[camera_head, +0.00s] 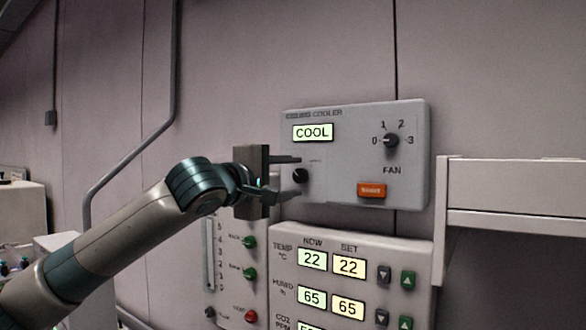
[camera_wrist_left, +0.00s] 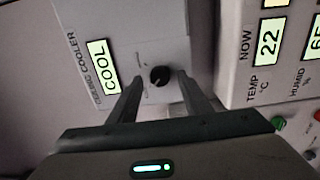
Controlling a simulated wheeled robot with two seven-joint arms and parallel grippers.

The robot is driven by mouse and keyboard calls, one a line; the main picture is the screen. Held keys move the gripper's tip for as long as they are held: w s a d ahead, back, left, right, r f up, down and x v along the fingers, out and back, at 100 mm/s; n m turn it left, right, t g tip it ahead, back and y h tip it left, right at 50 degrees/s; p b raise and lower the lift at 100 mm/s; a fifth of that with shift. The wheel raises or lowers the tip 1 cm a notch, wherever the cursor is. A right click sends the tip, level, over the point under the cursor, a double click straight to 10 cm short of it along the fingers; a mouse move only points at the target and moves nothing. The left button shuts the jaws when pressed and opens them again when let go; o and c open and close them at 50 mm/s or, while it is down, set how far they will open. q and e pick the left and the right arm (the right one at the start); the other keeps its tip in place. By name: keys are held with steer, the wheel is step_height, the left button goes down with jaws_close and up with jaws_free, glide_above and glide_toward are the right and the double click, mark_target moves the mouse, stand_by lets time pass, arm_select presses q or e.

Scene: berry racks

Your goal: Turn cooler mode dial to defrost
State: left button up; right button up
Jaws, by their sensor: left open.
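The cooler panel (camera_head: 350,113) is a grey box on the wall. Its lit display (camera_head: 313,132) reads COOL. The black mode dial (camera_head: 300,175) sits below the display; in the left wrist view the dial (camera_wrist_left: 160,76) shows between and beyond my fingertips. My left gripper (camera_head: 292,176) is open, with one finger above and one below the dial in the head view. I cannot tell whether either finger touches it. The small labels around the dial are too blurred to read. My right gripper is not in view.
A fan knob (camera_head: 391,140) and an orange button (camera_head: 371,190) are on the same panel. Below is a climate panel (camera_head: 372,250) with number displays and arrow buttons. A strip with green and red knobs (camera_head: 250,242) is beside it. A pale shelf (camera_head: 510,172) juts out at right.

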arm_select(q)
steer(key=shift+w+d, duration=0.3)
steer(key=shift+w, duration=0.15)
steer(key=c, duration=1)
steer(key=shift+c, duration=0.2)
